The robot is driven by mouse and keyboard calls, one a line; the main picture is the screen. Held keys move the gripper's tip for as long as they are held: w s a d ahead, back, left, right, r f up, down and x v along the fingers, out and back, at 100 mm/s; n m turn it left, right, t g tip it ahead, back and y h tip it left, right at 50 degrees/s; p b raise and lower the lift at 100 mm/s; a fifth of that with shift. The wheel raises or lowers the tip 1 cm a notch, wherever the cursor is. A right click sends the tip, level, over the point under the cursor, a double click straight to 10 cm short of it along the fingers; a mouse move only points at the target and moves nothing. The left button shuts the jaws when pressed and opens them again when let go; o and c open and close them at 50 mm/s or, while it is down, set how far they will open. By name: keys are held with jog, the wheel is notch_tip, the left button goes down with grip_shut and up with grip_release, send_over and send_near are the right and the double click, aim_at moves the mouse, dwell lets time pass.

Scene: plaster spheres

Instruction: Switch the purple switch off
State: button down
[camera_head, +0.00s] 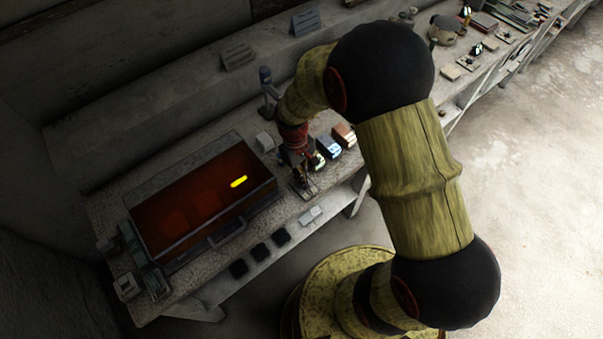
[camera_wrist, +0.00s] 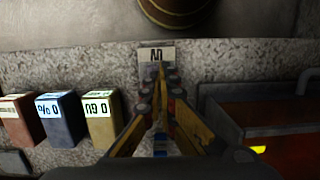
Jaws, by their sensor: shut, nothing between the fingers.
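My gripper (camera_head: 302,180) is shut and empty, pointing down over the worktop beside the red-lined box. In the wrist view its closed fingertips (camera_wrist: 160,68) reach a small pale plate (camera_wrist: 157,53) with dark marks I cannot read for certain. The fingers overlap the plate, and I cannot tell whether they touch it. No clearly purple switch shows in either view. A small blue patch (camera_wrist: 160,145) shows low between the fingers, and I cannot tell what it is. The fingers may hide part of a switch.
The open red-lined box (camera_head: 156,254) holds a glowing yellow bar (camera_head: 238,181). Labelled brown (camera_wrist: 18,122), blue (camera_wrist: 60,125) and yellowish (camera_wrist: 102,122) blocks stand in a row on the gripper's other side. Tools clutter the far bench.

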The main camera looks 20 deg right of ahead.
jog(key=shift+f, duration=0.1)
dwell(0.3)
jog(key=shift+s+f+t+b, duration=0.25)
jog(key=shift+f+t+b, duration=0.05)
jog(key=shift+t, duration=0.2)
jog(key=shift+s+d+f+t+y+b, duration=0.15)
jog(key=shift+s+t+y+b, duration=0.1)
jog(key=shift+t, duration=0.25)
jog(key=shift+s+f+t+y+b, duration=0.15)
jog(key=shift+s+t+y+b, duration=0.1)
jog(key=shift+t, duration=0.25)
jog(key=shift+s+f, duration=0.15)
jog(key=shift+w+r, duration=0.2)
jog(key=shift+w, duration=0.55)
jog(key=shift+w, duration=0.1)
